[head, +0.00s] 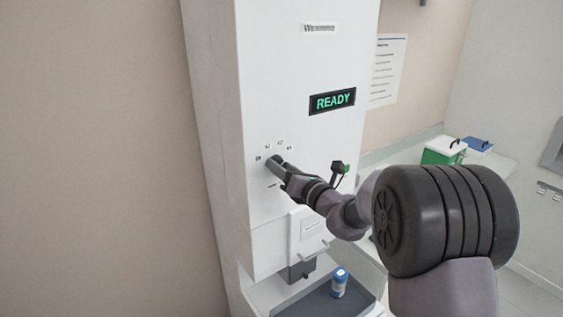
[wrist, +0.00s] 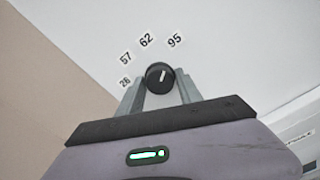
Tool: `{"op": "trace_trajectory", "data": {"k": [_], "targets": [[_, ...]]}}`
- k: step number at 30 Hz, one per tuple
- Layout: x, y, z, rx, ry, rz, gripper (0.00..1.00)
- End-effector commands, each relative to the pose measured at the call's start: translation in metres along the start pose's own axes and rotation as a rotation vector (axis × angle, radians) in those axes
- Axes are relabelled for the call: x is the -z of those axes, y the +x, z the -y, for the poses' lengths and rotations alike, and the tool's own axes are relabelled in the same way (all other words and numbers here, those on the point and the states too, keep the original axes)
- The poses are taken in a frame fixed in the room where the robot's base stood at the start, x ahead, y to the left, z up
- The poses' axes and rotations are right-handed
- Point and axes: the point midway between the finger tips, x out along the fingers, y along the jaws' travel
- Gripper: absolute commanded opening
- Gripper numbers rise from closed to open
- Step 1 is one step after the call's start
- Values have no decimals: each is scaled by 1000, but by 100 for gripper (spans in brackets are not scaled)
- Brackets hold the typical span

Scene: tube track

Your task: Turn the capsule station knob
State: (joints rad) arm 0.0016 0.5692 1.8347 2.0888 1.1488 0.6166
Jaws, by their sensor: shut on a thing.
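The capsule station (head: 270,60) is a tall white cabinet with a lit green READY display (head: 332,101). Its black round knob (wrist: 160,78) sits on the front panel, with the printed marks 26, 57, 62 and 95 around it in the wrist view. The white pointer line on the knob is near upright, tilted slightly right, between 62 and 95. My gripper (wrist: 160,92) is shut on the knob, one finger on each side. In the head view my gripper (head: 279,166) reaches the panel from the right and hides most of the knob.
A blue and white capsule container (head: 339,283) stands on the grey tray (head: 310,303) below the panel. A dark lever with a green part (head: 340,170) sticks out right of the knob. A green box (head: 442,151) and a blue item (head: 480,144) are on the counter at right.

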Motion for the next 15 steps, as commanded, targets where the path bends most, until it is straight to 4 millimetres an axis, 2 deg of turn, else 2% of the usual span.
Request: {"op": "trace_trajectory", "data": {"k": [15], "targets": [[0, 0, 0, 0, 82, 0, 2]]}}
